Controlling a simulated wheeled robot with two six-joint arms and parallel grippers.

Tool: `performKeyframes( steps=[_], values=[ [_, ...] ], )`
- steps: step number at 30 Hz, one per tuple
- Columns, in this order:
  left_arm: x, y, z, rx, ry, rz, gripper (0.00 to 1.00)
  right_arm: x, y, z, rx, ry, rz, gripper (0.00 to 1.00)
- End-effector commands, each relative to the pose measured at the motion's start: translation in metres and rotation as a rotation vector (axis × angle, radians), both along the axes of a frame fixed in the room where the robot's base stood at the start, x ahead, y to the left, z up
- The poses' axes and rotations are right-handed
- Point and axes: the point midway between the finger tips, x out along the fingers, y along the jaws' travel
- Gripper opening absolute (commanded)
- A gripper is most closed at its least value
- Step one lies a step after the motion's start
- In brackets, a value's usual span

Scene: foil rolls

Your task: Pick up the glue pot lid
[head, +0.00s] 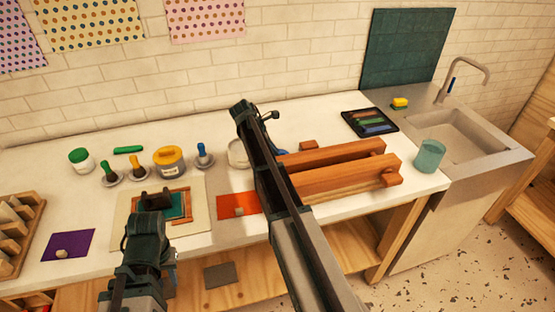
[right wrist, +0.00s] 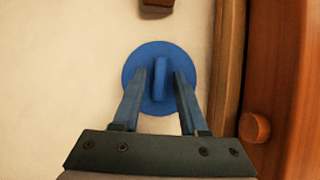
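The blue round lid (right wrist: 160,58) with an upright grip bar on top lies flat on the pale worktop in the right wrist view. In the head view only a sliver of the lid (head: 282,147) shows beside my right arm. My right gripper (right wrist: 160,78) is over the lid, its two fingers on either side of the grip bar, with a gap visible on each side. The arm hides this gripper in the head view. A whitish pot (head: 237,154) stands just left of that arm, partly hidden. My left gripper (head: 155,200) is above a framed teal piece; its opening is unclear.
A wooden press (head: 335,170) lies close to the right of the lid, and a small brown block (head: 309,146) is behind it.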

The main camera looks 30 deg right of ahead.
Motion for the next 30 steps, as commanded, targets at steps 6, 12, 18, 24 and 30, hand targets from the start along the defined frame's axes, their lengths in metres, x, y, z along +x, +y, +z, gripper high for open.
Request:
performKeyframes(
  steps=[6, 12, 18, 24, 30],
  values=[
    [0.000, 0.000, 0.000, 0.000, 0.000, 0.000, 0.32, 0.000, 0.000, 0.000, 0.000, 0.000, 0.000, 0.01],
    [0.000, 0.000, 0.000, 0.000, 0.000, 0.000, 0.32, 0.000, 0.000, 0.000, 0.000, 0.000, 0.000, 0.00],
    [0.000, 0.000, 0.000, 0.000, 0.000, 0.000, 0.32, 0.000, 0.000, 0.000, 0.000, 0.000, 0.000, 0.00],
    [0.000, 0.000, 0.007, 0.000, 0.000, 0.000, 0.32, 0.000, 0.000, 0.007, 0.000, 0.000, 0.000, 0.00],
    [0.000, 0.000, 0.027, 0.000, 0.000, 0.000, 0.32, 0.000, 0.000, 0.027, 0.000, 0.000, 0.000, 0.00]
  ],
)
